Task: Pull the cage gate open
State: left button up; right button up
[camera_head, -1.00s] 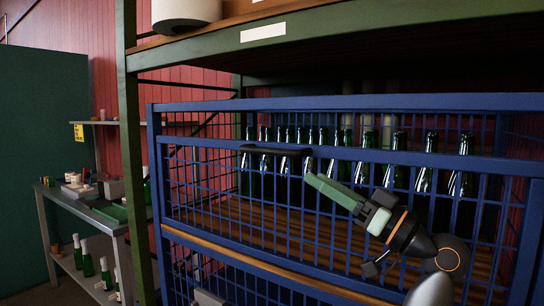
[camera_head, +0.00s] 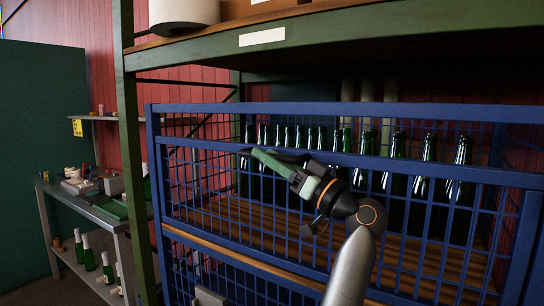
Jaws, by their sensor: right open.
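The blue cage gate (camera_head: 200,146) is a wire-mesh panel with a thick top rail, across the front of the shelf bay, and it looks closed. A black bar handle (camera_head: 287,154) sits on its top rail, left of centre. My right gripper (camera_head: 256,155) is open, with its green fingers at the left part of the handle. The fingers overlap the handle in the picture and hide some of it; I cannot tell whether they touch it. My left gripper is not in view.
Several green bottles (camera_head: 398,150) stand in a row behind the gate on a wooden shelf (camera_head: 245,215). A green shelf post (camera_head: 132,150) stands at the left. Further left is a metal bench (camera_head: 95,222) with small items and bottles below.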

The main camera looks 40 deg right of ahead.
jog(key=shift+c, duration=0.3)
grip_shut()
dwell(1.1)
